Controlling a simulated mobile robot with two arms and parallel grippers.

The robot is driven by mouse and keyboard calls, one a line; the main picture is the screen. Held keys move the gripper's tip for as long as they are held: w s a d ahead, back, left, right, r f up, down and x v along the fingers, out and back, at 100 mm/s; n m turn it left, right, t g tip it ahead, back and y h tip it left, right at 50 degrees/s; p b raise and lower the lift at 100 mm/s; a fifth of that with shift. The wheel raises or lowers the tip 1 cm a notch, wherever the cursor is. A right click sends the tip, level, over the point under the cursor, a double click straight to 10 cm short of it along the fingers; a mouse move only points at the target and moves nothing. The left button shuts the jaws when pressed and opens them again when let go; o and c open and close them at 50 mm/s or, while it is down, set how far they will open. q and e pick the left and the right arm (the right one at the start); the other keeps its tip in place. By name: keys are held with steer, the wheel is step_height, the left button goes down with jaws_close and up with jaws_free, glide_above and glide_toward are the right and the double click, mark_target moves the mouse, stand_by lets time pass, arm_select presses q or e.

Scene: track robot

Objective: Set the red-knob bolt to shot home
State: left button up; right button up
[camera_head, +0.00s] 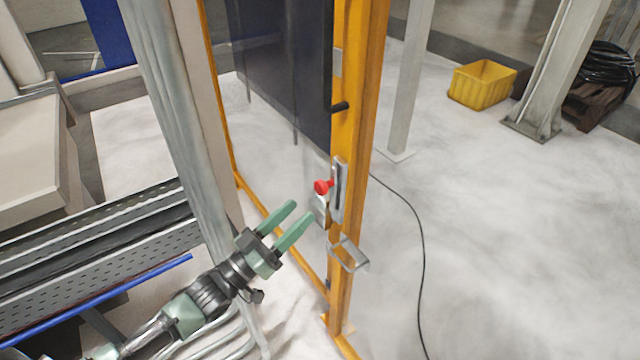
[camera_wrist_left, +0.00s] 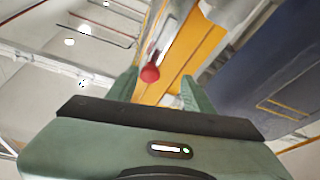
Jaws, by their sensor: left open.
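The red knob (camera_head: 322,187) of the bolt sits on a metal bolt plate (camera_head: 339,190) fixed to the orange post (camera_head: 358,120). In the left wrist view the red knob (camera_wrist_left: 150,73) shows between the two green fingers, farther out than they reach. My left gripper (camera_head: 301,217) is open and empty, just left of and a little below the knob, apart from it. I cannot tell the bolt's exact position from these frames. My right gripper is not in view.
A black handle (camera_head: 340,106) juts from the post above the bolt. A metal bracket (camera_head: 348,254) sticks out below it. A dark panel (camera_head: 285,75) stands left of the post. A black cable (camera_head: 420,230) lies on the floor. A yellow crate (camera_head: 482,86) stands farther back.

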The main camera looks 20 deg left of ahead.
mark_target(318, 191)
arm_select(q)
steer(key=shift+d+r+h, duration=0.25)
steer(key=shift+r, duration=0.4)
steer(key=shift+d+r+h, duration=0.25)
steer(key=shift+r, duration=0.35)
steer(key=p+x, duration=0.1)
steer(key=x, duration=0.4)
steer(key=shift+w+p, duration=0.2)
steer(key=shift+p, duration=0.1)
steer(key=shift+w+d+r, duration=0.2)
steer(key=shift+w+d, duration=0.2)
steer(key=shift+w, duration=0.1)
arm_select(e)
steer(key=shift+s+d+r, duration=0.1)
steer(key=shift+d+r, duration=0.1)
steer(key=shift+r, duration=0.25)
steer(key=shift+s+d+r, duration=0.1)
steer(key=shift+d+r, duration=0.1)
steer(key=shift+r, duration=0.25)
arm_select(q)
steer(key=shift+c, duration=1.2)
jaws_close()
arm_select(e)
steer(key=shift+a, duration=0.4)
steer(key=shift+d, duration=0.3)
